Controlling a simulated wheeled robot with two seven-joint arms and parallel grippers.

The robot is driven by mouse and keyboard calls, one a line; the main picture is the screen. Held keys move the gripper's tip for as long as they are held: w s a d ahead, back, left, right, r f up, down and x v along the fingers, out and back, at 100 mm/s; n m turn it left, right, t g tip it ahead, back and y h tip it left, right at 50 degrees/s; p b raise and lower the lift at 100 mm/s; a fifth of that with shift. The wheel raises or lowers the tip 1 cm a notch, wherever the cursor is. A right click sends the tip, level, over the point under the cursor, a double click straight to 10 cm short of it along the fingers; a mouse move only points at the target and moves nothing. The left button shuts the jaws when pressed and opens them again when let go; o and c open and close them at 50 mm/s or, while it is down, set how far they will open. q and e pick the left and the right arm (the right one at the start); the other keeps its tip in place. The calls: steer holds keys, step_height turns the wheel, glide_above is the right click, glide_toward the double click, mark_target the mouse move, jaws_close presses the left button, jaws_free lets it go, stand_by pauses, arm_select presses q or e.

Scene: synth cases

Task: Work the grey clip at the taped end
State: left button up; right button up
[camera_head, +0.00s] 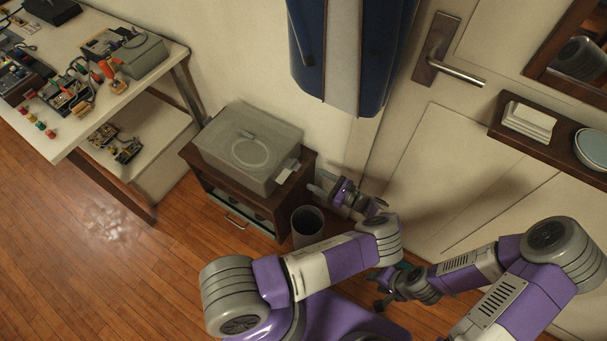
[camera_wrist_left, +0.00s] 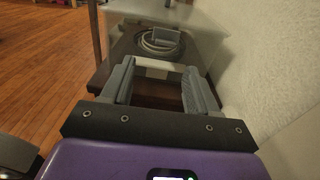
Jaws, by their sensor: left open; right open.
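A grey, cloudy case (camera_head: 248,147) sits on a small dark cabinet, with a pale coil showing in it. A pale patch, perhaps the tape (camera_head: 291,164), is at its right end. In the left wrist view, a small grey block, perhaps the clip (camera_wrist_left: 172,33), shows by the coil (camera_wrist_left: 146,45). My left gripper (camera_head: 319,184) is open, right of the case and apart from it. Its fingers (camera_wrist_left: 152,85) hold nothing; a pale strip (camera_wrist_left: 152,68) shows beyond them. My right gripper (camera_head: 374,289) is open and low, partly hidden by my left arm.
The dark cabinet (camera_head: 232,199) stands against the wall. A grey bin (camera_head: 307,222) is beside it. A blue hanging item (camera_head: 388,50) is above. A workbench (camera_head: 90,120) with tools is at left; a shelf (camera_head: 550,150) and door are at right.

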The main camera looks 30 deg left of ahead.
mark_target(299, 168)
arm_select(q)
steer(key=a, duration=0.4)
steer(key=w+a, duration=0.1)
steer(key=a, duration=0.2)
steer(key=shift+r+b, duration=0.3)
steer(key=shift+b, duration=0.05)
